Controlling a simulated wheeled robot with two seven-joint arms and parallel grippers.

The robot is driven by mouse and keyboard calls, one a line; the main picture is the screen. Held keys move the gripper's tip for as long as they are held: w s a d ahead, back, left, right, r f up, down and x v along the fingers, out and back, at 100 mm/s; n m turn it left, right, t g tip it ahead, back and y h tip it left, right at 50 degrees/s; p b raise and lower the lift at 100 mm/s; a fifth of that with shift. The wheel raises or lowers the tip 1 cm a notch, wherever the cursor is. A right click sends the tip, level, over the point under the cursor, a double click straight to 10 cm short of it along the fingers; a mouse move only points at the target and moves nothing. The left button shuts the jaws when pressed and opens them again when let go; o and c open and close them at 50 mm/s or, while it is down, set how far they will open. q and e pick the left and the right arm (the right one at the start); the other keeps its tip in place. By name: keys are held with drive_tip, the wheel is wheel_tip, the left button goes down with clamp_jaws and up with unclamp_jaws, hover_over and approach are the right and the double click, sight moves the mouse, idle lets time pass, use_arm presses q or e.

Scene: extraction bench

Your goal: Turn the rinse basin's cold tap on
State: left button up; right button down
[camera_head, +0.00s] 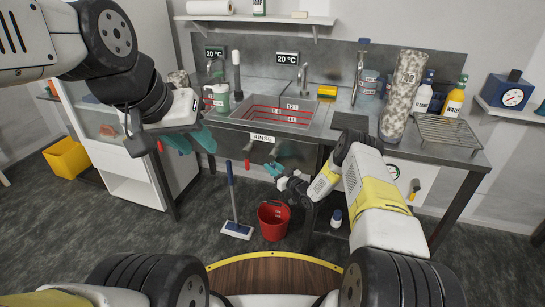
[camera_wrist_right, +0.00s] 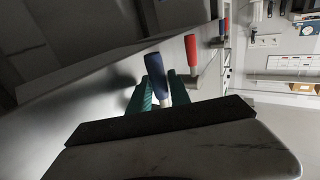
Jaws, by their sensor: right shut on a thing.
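The rinse basin (camera_head: 318,122) is set in the steel bench in the head view, with a "RINSE" label (camera_head: 263,138) on its front. Below the label is a red tap handle (camera_head: 247,164). My right gripper (camera_head: 273,169) is at the basin front, right of the red handle. In the right wrist view, its teal fingers (camera_wrist_right: 160,92) are shut on the blue cold tap handle (camera_wrist_right: 154,66); the red handle (camera_wrist_right: 191,49) stands beside it, clear of the fingers. My left gripper (camera_head: 190,139) is left of the basin, its teal fingers apart and empty.
A red bucket (camera_head: 273,222) and a mop (camera_head: 235,228) stand on the floor below the basin. A wire rack (camera_head: 450,131), bottles and a tall pellet-filled cylinder (camera_head: 402,98) are on the right of the bench. A yellow bin (camera_head: 66,158) is at the far left.

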drive_tip(key=shift+d, duration=0.15)
idle(0.8)
drive_tip(key=d+r+n+g+h, duration=0.1)
drive_tip(key=g+h, duration=0.1)
drive_tip(key=h, duration=0.1)
drive_tip(key=s+d+r+n+g+h, duration=0.1)
drive_tip(key=d+n+g+h, duration=0.1)
drive_tip(key=h, duration=0.1)
drive_tip(key=d+r+n+g+h, duration=0.1)
drive_tip(key=n+g+h, duration=0.1)
drive_tip(key=h, duration=0.1)
drive_tip(key=shift+s+d+r, duration=0.25)
drive_tip(key=shift+s, duration=0.05)
drive_tip(key=shift+d+r+n+g+h, duration=0.3)
drive_tip(key=shift+r+n+g+h, duration=0.3)
drive_tip(key=shift+h, duration=0.6)
drive_tip(key=c, duration=1.5)
unclamp_jaws()
